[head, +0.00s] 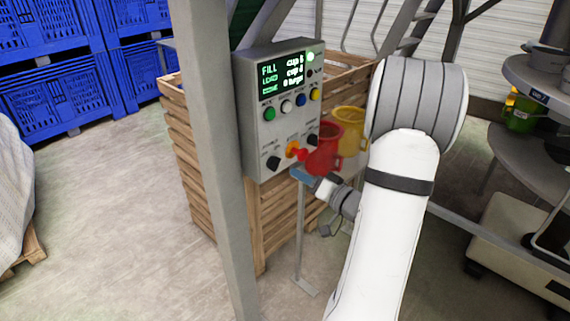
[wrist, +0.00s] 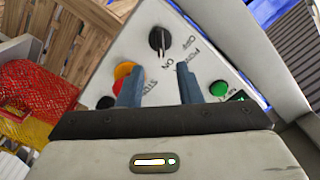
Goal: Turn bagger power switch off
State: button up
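The bagger control panel (head: 250,75) is a grey box with a lit screen, coloured buttons and knobs. The power switch (wrist: 160,40) is a black knob marked ON and OFF in the wrist view; it also shows at the panel's lower left in the head view (head: 273,163). In the head view my gripper (head: 303,175) is low in front of the panel.
An orange-red stop button (wrist: 123,72) and a green button (wrist: 218,89) are close to my fingers. A red mug (head: 323,150) and a yellow mug (head: 350,128) are right of the panel. A wooden crate (head: 190,160) stands behind; a grey post (head: 222,180) is at left.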

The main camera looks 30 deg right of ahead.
aim_at(275, 164)
jog(key=p+x, duration=0.1)
jog(key=x, duration=0.6)
jog(key=shift+w, duration=0.1)
jog(key=shift+c, duration=0.2)
